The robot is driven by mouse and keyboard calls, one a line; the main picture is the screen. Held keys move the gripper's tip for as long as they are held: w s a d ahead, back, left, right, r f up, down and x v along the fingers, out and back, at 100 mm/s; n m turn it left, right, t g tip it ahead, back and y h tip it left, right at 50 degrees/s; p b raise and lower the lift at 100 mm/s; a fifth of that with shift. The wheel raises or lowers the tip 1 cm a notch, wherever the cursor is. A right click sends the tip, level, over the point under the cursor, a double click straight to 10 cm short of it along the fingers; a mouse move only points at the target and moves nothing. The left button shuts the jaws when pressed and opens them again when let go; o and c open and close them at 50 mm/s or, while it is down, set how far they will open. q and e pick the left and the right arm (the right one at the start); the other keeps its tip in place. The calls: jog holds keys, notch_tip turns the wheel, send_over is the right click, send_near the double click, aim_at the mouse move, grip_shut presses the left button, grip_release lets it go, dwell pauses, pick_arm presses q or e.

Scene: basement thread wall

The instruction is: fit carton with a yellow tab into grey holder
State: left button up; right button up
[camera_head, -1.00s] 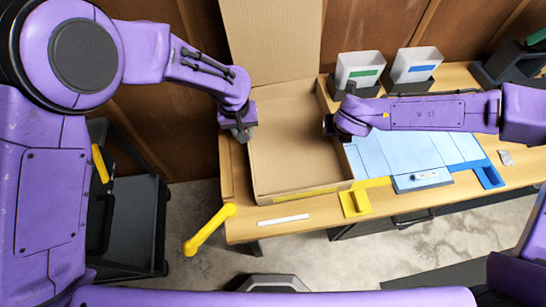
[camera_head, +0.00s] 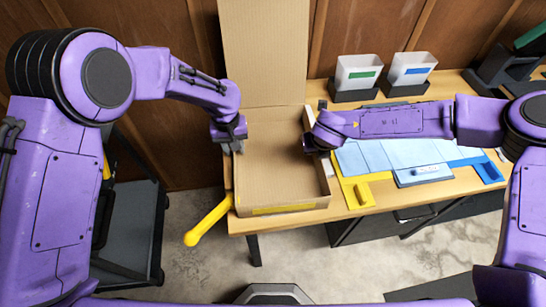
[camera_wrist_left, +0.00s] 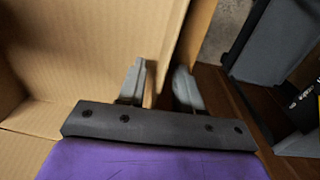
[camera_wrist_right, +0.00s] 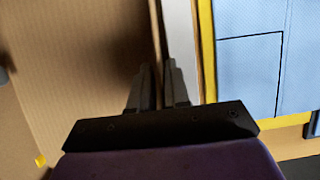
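A large open cardboard carton (camera_head: 275,165) with a yellow strip (camera_head: 283,209) along its front sits on the table, its flap standing up behind. A small yellow mark (camera_wrist_right: 40,160) shows at its lower left in the right wrist view. My left gripper (camera_head: 235,146) has its fingers on either side of the left wall; their tips (camera_wrist_left: 160,82) look close to it. My right gripper (camera_head: 310,147) is at the right wall, its narrow-set fingers (camera_wrist_right: 157,80) pinching it. Two dark grey holders (camera_head: 352,96) (camera_head: 408,90) hold white cups; which grey holder is meant, I cannot tell.
A dark grey trolley (camera_head: 130,225) stands left of the table (camera_head: 300,222). A yellow bar (camera_head: 208,222) juts from the front left corner. A light blue mat (camera_head: 370,155), a yellow tray (camera_head: 357,194) and a blue tray (camera_head: 488,172) lie to the right.

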jog(key=shift+w+d+f, duration=0.1)
jog(key=shift+w+d, duration=0.1)
jog(key=shift+d, duration=0.15)
pick_arm(q)
jog(key=shift+a+r, duration=0.1)
jog(key=shift+r, duration=0.25)
pick_arm(e)
jog(key=shift+d, duration=0.1)
jog(key=v, duration=0.2)
jog(key=shift+w+r, duration=0.1)
jog(key=shift+r, duration=0.35)
jog(key=v, duration=0.4)
jog(key=shift+s+a+r, duration=0.25)
jog(key=shift+s+a, duration=0.05)
jog(key=shift+s, duration=0.2)
pick_arm(q)
notch_tip(320, 180, up, 7)
pick_arm(e)
jog(key=shift+s+r, duration=0.15)
jog(key=shift+r, duration=0.15)
pick_arm(q)
jog(key=shift+a+r, duration=0.1)
pick_arm(e)
jog(key=shift+a, duration=0.15)
